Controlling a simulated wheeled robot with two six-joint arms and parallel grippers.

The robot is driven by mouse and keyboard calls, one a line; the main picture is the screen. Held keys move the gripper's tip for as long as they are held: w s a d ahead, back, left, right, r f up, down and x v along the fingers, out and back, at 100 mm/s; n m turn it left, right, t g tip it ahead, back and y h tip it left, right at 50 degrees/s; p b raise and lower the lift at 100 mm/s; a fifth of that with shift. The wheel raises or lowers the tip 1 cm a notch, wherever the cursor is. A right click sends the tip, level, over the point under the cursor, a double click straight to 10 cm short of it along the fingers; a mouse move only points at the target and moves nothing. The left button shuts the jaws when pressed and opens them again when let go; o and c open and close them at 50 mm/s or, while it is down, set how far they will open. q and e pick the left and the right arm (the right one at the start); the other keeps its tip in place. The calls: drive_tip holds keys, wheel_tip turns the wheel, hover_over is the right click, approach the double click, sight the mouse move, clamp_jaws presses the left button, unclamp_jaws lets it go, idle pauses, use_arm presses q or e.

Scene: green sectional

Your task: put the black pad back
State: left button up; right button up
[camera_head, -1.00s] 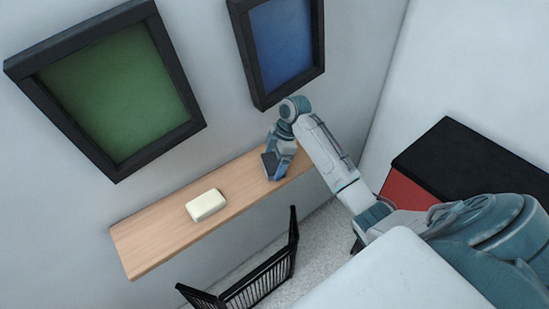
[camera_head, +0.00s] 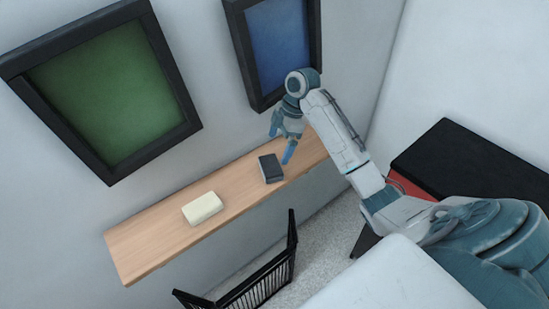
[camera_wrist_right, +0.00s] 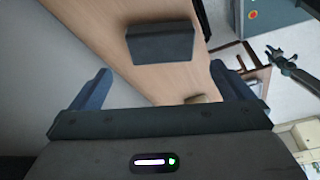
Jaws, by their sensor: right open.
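The black pad (camera_head: 270,168) lies on the wooden wall shelf (camera_head: 160,232), right of a cream block (camera_head: 202,208). In the right wrist view the pad (camera_wrist_right: 160,42) sits on the shelf beyond the fingertips, apart from them. My right gripper (camera_head: 282,140) is just above and behind the pad, over the shelf. Its two fingers are spread with nothing between them, which also shows in the right wrist view (camera_wrist_right: 162,88). My left gripper does not show.
A green framed picture (camera_head: 110,95) and a blue framed picture (camera_head: 278,45) hang above the shelf. A black rack (camera_head: 262,283) stands below the shelf's front edge. A black-topped red cabinet (camera_head: 465,160) stands at the right. The shelf's left end is clear.

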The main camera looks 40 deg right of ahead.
drive_tip(key=shift+p+v, duration=0.95)
drive_tip(key=shift+v, duration=1.05)
